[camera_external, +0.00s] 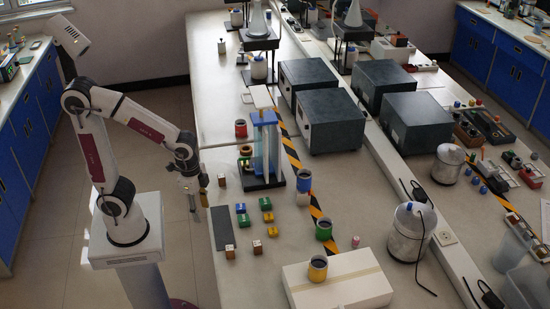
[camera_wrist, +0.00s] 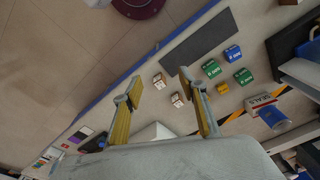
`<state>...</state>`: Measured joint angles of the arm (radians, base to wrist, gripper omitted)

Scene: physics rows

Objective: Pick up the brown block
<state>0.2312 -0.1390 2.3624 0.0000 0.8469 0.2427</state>
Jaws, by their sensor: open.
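Two small brown blocks with pale faces stand near the front edge of the table, the left brown block (camera_external: 229,251) and the right brown block (camera_external: 257,247). A third brown block (camera_external: 221,180) stands farther back by the table edge. In the wrist view, two brown-and-white blocks, one (camera_wrist: 159,80) and another (camera_wrist: 177,99), show between and beyond the fingers. My gripper (camera_external: 197,203) is open and empty, above and beside the table's left edge, apart from all blocks. It also shows in the wrist view (camera_wrist: 160,84).
A dark flat strip (camera_external: 222,228) lies by the table's left edge. Several green and yellow blocks, such as a green block (camera_external: 243,220), lie beside it. A blue-framed stand (camera_external: 266,130) rises behind.

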